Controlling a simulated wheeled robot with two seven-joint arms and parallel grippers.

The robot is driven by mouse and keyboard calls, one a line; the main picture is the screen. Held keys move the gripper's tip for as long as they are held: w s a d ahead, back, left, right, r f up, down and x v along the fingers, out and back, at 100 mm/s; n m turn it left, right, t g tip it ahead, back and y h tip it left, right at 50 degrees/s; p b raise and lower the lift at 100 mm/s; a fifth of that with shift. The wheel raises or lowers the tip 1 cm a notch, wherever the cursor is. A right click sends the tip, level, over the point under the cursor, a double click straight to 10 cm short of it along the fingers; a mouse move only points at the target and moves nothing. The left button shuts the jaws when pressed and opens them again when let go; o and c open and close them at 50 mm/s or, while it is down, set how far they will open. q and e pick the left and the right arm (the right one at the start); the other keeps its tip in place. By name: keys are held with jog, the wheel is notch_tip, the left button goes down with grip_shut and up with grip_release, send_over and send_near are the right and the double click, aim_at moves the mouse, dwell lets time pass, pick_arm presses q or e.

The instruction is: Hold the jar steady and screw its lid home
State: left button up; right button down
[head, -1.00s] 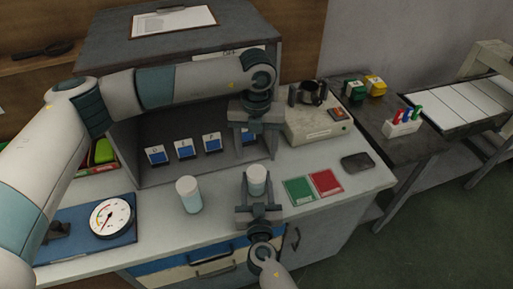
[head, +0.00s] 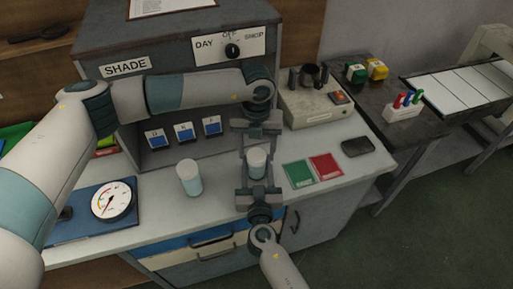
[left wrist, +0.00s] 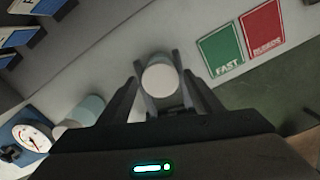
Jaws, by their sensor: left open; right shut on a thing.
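A small jar with a white top (head: 256,158) stands upright near the front of the bench, and my right gripper (head: 257,180) is shut on it from the front. My left gripper (head: 258,146) is open, pointing down just above this jar, its fingers on either side of the top. In the left wrist view the white round top (left wrist: 161,80) shows between the fingers. Whether the top is a separate lid, and how it sits, I cannot tell. A second pale jar with a white top (head: 189,176) stands to the left, clear of both grippers.
A dial gauge (head: 111,200) on a blue base is at the left. Green (head: 299,174) and red (head: 326,167) cards and a dark flat object (head: 357,147) lie right of the held jar.

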pick_arm(q)
jog(key=c, duration=1.1)
jog(key=m, duration=0.4)
jog(key=shift+m, duration=0.3)
jog(key=m, duration=0.5)
jog(key=shift+m, duration=0.3)
jog(key=m, duration=0.5)
jog(key=shift+m, duration=0.4)
jog(key=m, duration=0.5)
jog(key=o, duration=1.2)
jog(key=shift+o, duration=0.2)
